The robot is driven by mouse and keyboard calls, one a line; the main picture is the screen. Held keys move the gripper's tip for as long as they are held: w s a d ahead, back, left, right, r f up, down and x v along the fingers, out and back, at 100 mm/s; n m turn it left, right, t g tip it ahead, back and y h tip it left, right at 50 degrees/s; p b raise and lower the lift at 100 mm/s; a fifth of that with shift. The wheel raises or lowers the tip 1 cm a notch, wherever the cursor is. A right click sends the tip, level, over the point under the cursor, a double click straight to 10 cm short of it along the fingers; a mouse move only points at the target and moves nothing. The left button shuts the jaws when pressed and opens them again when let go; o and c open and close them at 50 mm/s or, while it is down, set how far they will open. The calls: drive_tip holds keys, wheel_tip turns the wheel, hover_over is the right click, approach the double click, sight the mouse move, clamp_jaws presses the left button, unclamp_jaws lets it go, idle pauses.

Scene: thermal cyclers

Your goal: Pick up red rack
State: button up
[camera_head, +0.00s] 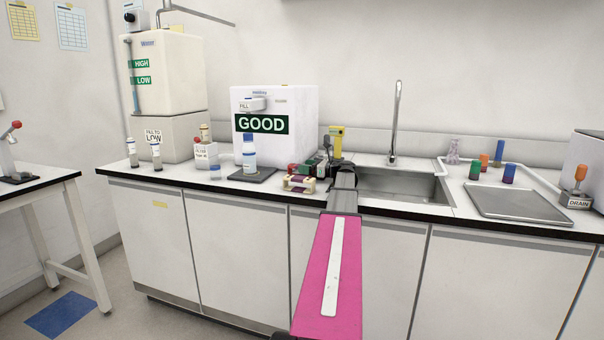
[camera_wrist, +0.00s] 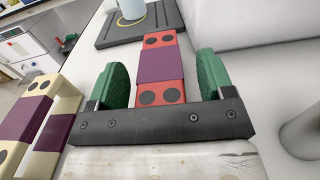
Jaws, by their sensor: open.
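The red rack (camera_wrist: 162,92), with a purple middle band and dark round spots, lies between the two green fingers of my gripper (camera_wrist: 161,72) in the wrist view. The fingers stand apart on either side of it, with gaps showing, so my gripper is open and not clamped on it. In the head view my gripper (camera_head: 314,165) is low over the counter, left of the sink. A small red part of the rack (camera_head: 293,168) shows there beside it; the remainder is hard to make out.
A cream rack with purple bands (camera_wrist: 38,112) lies just left of my gripper. A dark stand (camera_head: 252,175) with a bottle (camera_head: 249,154) is beyond the red rack. A white GOOD container (camera_head: 300,105) is behind, and the sink (camera_head: 395,186) is to the right.

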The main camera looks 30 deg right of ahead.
drive_tip(key=c, duration=1)
drive_tip(key=shift+r, duration=0.15)
drive_tip(key=shift+r, duration=0.6)
wheel_tip(320, 180, up, 3)
drive_tip(key=shift+f, duration=0.1)
drive_tip(key=s+a+r, duration=0.2)
drive_tip(key=a, duration=0.1)
drive_tip(key=s+a+r, duration=0.2)
drive_tip(key=s+a, duration=0.1)
drive_tip(key=s+a+r, duration=0.2)
drive_tip(key=a, duration=0.1)
drive_tip(key=shift+s+r, duration=0.25)
drive_tip(key=shift+r, duration=0.1)
